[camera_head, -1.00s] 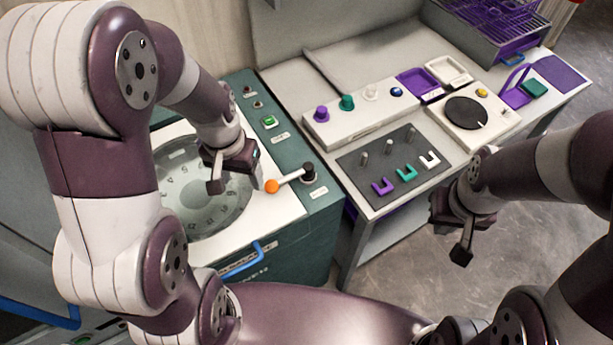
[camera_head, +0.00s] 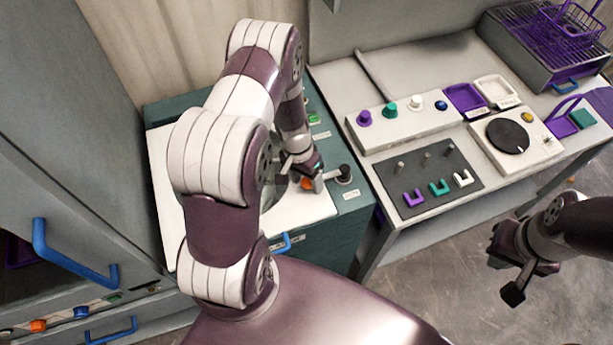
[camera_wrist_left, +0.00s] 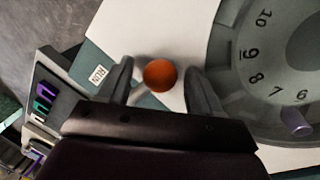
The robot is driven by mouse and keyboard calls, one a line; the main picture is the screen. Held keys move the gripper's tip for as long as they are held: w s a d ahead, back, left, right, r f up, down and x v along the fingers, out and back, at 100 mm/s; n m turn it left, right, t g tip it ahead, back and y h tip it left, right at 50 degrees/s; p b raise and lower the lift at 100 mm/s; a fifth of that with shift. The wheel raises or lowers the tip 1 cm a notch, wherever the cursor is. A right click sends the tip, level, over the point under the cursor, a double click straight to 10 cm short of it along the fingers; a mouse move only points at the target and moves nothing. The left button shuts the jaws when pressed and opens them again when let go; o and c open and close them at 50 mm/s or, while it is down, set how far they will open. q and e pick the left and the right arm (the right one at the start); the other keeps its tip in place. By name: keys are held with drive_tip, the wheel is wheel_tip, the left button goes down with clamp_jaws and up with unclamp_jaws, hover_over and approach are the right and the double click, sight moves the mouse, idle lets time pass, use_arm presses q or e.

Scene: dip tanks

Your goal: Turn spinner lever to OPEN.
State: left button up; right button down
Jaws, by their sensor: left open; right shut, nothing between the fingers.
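The spinner lever has an orange ball knob (camera_head: 307,184) and a black pivot (camera_head: 344,173) on the green cabinet's right side; its arm points left from the pivot. My left gripper (camera_head: 304,172) is at the knob, largely covering it in the head view. In the left wrist view the orange knob (camera_wrist_left: 159,75) lies between the two open fingers of my left gripper (camera_wrist_left: 160,88), with gaps on both sides. A RUN label (camera_wrist_left: 98,73) shows beside the left finger. I cannot see an OPEN label. My right gripper (camera_head: 508,282) is shut and empty over the floor.
The round numbered spinner lid (camera_wrist_left: 262,60) is beside the lever, mostly behind my left arm in the head view. A bench to the right carries a dark plate (camera_head: 428,178) with pegs and U-shaped pieces, and a knob panel (camera_head: 400,122). A blue handle (camera_head: 283,245) is on the cabinet front.

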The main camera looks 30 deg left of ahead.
use_arm(q)
clamp_jaws()
